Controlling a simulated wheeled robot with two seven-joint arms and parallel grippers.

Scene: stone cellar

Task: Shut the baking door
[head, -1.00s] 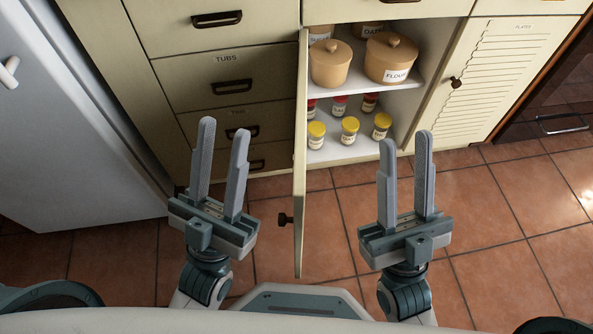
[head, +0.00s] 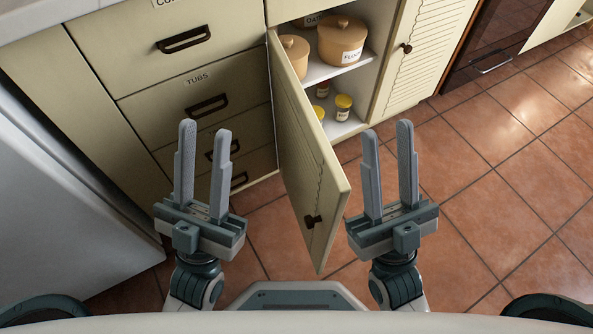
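The cabinet door (head: 308,160) stands open, hinged on its left edge and swung out toward me between my two grippers. Its dark knob (head: 313,221) shows near the door's free edge. No label naming it as the baking door is visible. Behind it the cupboard holds tan canisters, one labelled flour (head: 342,40), and small yellow-lidded jars (head: 343,106). My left gripper (head: 204,130) is open and empty, left of the door. My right gripper (head: 388,132) is open and empty, just right of the door's free edge. I cannot tell whether it touches the door.
Drawers (head: 205,92), one labelled tubs, stand left of the door. A white fridge (head: 60,190) is at the far left. A closed louvred door (head: 425,50) and a dark oven-like front (head: 490,45) are at the right. Tiled floor (head: 490,200) at the right is clear.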

